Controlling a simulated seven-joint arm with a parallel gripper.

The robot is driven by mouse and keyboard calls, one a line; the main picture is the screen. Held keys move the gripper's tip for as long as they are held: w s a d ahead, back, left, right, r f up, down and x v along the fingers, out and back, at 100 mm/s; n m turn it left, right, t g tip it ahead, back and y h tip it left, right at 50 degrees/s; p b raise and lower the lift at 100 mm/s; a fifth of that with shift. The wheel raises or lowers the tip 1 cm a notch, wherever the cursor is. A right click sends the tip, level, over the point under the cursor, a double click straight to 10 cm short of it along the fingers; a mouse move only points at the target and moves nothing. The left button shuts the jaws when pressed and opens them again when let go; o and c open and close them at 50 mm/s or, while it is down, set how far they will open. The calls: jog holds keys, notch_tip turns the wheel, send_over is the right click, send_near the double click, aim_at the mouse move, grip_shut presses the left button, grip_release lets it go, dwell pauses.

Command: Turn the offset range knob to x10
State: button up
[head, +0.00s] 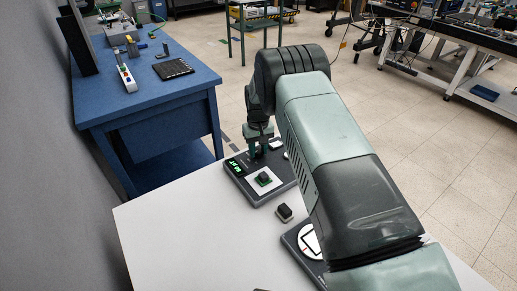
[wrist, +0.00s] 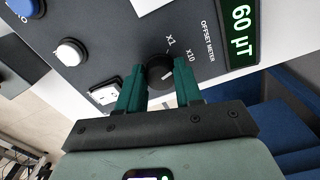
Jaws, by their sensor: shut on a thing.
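The offset range knob (wrist: 160,70) is a round black knob with a white mark, on the grey offset meter (wrist: 215,80). The labels x1 and x10 are printed beside it. I cannot tell for sure which label the mark points to. My gripper (wrist: 160,84) has its green fingers on either side of the knob and is shut on it. The meter's green display (wrist: 241,30) reads 60 µT. In the head view, my gripper (head: 260,152) reaches down to the back of the meter (head: 246,187), and the knob is hidden.
A white button (wrist: 71,51) and a blue one (wrist: 22,8) are on the panel. In the head view, a small dark block (head: 285,211) and a second device with a white dial (head: 309,242) are on the white table (head: 190,230). A blue bench (head: 160,105) stands behind.

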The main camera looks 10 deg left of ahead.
aim_at(258, 151)
jog(key=shift+m, duration=1.4)
jog(key=o, duration=1)
jog(key=shift+o, duration=0.2)
jog(key=shift+r, duration=0.15)
notch_tip(258, 151, up, 11)
jog(key=shift+f, duration=0.2)
jog(key=shift+r, duration=0.1)
